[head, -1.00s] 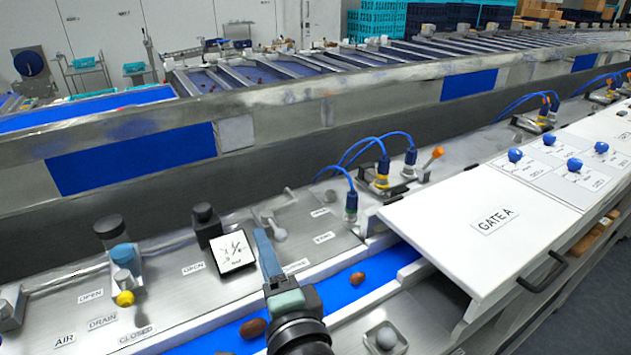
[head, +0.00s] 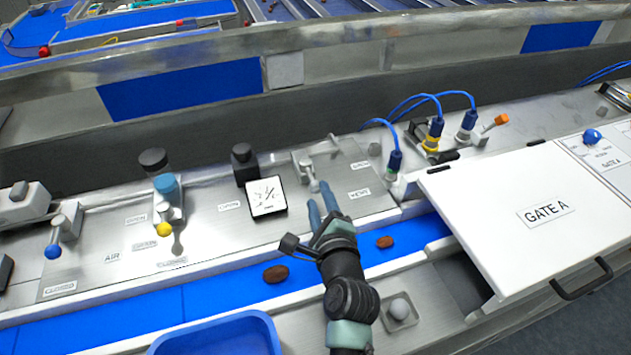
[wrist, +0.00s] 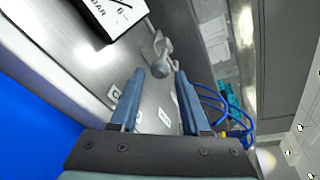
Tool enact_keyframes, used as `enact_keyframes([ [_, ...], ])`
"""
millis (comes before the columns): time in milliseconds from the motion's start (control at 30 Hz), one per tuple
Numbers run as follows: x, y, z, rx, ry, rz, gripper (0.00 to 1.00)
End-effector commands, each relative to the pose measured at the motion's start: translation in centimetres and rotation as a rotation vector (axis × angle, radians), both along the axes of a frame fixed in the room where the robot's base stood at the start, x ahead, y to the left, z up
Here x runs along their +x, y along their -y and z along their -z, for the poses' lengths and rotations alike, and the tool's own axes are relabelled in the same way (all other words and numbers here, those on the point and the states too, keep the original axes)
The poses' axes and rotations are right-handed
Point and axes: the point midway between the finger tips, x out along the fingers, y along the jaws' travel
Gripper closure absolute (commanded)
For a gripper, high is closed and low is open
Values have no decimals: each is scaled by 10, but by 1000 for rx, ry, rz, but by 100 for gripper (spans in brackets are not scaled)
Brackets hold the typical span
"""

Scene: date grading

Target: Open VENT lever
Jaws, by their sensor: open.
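The VENT lever, a grey metal bracket with a short arm and a grey ball knob (head: 314,186), stands on the steel panel behind the belt. A label (head: 359,193) that seems to read VENT is to its right, with an OPEN label (head: 360,164) above. My gripper (head: 322,202) is open and empty, its blue fingers just in front of the knob. In the wrist view the knob (wrist: 165,73) shows between the fingertips (wrist: 160,75) or just beyond them; I cannot tell the depth. No finger clearly touches it.
A square gauge (head: 267,197) and black knob stand left of the lever. A yellow-knobbed lever (head: 164,230) is farther left. Blue-cabled connectors (head: 395,160) and the white GATE A cover (head: 535,200) are to the right. Dates (head: 276,273) lie on the blue belt.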

Motion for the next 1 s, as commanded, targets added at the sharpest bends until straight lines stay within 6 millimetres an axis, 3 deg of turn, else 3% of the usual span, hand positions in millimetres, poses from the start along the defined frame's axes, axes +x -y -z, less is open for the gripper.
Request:
enact_keyframes([
  [300,36,-7,7,0,1,-2,53],
  [767,44,-8,10,-1,1,0,53],
  [1000,44,-8,10,-1,0,0,93],
])
